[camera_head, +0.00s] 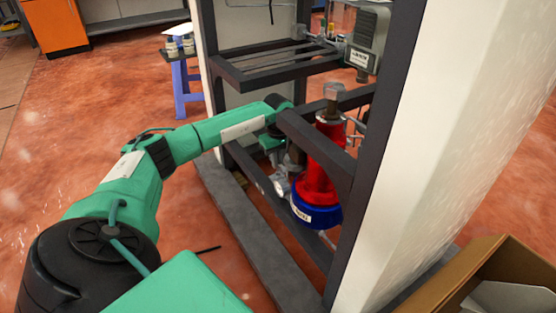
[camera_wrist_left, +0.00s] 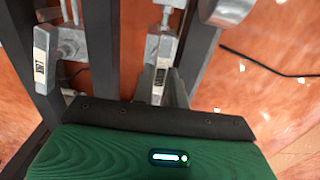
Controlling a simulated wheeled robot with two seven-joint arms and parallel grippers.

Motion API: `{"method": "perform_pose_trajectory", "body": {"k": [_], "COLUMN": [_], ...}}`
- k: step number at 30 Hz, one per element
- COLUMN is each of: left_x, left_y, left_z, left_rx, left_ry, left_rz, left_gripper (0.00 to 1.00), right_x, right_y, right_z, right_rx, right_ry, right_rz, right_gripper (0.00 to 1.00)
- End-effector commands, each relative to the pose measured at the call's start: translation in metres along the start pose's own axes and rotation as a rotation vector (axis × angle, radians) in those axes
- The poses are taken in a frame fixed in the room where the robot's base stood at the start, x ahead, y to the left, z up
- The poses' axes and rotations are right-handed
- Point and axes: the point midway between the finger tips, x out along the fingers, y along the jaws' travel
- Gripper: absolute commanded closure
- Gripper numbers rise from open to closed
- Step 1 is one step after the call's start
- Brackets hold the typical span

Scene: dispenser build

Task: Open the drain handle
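My left arm reaches into the dark metal frame, and its gripper (camera_head: 288,163) is low inside, left of the red cylinder (camera_head: 325,160) with its blue base (camera_head: 316,208). Frame bars partly hide the gripper. In the left wrist view, a grey metal handle (camera_wrist_left: 158,55) with a small label stands just ahead of the green gripper body. A second labelled grey handle (camera_wrist_left: 62,52) is at the left. The labels are too small to read surely, so I cannot tell which is the drain handle. Finger opening and contact are unclear. My right gripper is out of view.
Dark frame bars (camera_head: 315,140) surround the arm's end closely. A white panel (camera_head: 455,100) stands to the right, with an open cardboard box (camera_head: 440,290) at lower right. A blue stool (camera_head: 182,85) stands behind. Reddish floor at left is mostly clear.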

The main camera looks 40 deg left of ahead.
Motion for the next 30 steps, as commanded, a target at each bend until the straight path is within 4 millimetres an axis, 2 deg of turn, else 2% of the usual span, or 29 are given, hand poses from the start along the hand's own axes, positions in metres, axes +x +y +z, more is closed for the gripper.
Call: {"method": "perform_pose_trajectory", "body": {"k": [2,14,18,27,30], "left_x": [0.0,-0.003,-0.006,-0.007,-0.007], "left_y": [0.0,-0.001,0.0,-0.001,0.0], "left_z": [0.0,0.0,0.0,0.001,0.001], "left_rx": [0.0,-0.054,-0.133,-0.393,-0.489], "left_ry": [0.0,-0.001,-0.001,-0.001,-0.001], "left_rz": [-0.001,-0.003,-0.002,-0.004,-0.004], "left_gripper": [1.0,1.0,1.0,1.0,1.0], "right_x": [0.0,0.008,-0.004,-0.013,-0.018], "right_y": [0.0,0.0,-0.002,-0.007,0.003], "right_z": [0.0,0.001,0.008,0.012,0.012], "right_rx": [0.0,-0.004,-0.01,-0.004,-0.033], "right_ry": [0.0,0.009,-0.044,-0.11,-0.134], "right_rz": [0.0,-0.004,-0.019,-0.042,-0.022], "right_gripper": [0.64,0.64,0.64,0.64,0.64]}}
